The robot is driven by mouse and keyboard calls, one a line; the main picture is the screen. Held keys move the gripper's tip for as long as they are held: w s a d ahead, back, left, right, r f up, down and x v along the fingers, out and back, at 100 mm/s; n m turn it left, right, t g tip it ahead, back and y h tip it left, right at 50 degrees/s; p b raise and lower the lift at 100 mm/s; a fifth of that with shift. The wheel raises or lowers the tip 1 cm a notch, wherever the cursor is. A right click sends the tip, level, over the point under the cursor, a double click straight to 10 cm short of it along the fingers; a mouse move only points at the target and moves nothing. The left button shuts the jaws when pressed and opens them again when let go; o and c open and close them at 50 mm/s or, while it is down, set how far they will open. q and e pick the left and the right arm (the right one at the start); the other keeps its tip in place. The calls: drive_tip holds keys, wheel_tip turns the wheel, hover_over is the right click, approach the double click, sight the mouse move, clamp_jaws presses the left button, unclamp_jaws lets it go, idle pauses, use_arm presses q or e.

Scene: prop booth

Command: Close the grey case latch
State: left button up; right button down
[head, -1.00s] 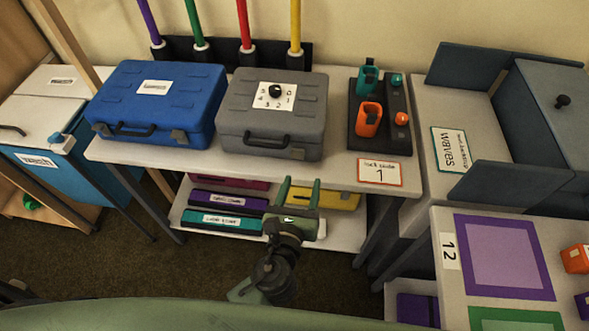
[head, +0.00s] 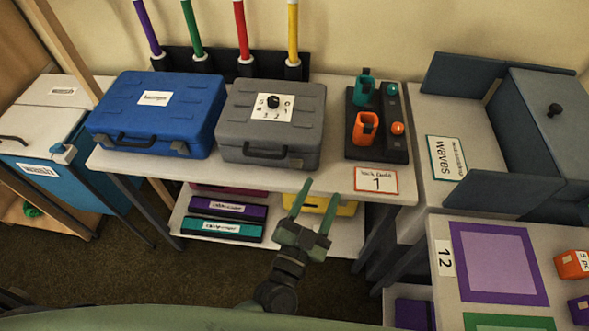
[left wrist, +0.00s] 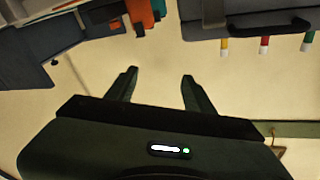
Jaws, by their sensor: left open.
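The grey case (head: 235,130) stands on the white table with its lid down. It has a dark handle and a small grey latch (head: 297,160) low on the right of its front. I cannot tell from the picture how far the latch is turned. My left gripper (head: 318,193) is open and empty, in front of the table edge, below and right of the latch and apart from it. Its two fingers also show in the left wrist view (left wrist: 158,78) with nothing between them. There a dark grey case-like shape (left wrist: 270,20) is partly cut off at the top. My right gripper is not in view.
A blue case (head: 190,105) stands just left of the grey one. A dark stand (head: 378,150) with teal and orange holders is to the right, behind a sign (head: 376,181) marked 1. Coloured poles rise behind. A lower shelf holds several flat boxes.

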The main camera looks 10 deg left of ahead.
sight(296, 166)
use_arm(q)
drive_tip(key=w+a+f+n+g+y, duration=0.1)
drive_tip(key=a+f+n+y, duration=0.3)
drive_tip(key=a+n+y, duration=0.3)
drive_tip(key=shift+n+h, duration=0.4)
drive_tip(key=shift+h, duration=0.2)
drive_tip(key=w, duration=0.5)
drive_tip(key=w+p, duration=0.1)
drive_tip(key=w, duration=0.1)
drive_tip(key=shift+w+d+f, duration=0.1)
drive_tip(key=shift+w+d, duration=0.15)
drive_tip(key=shift+w, duration=0.1)
drive_tip(key=shift+c, duration=0.3)
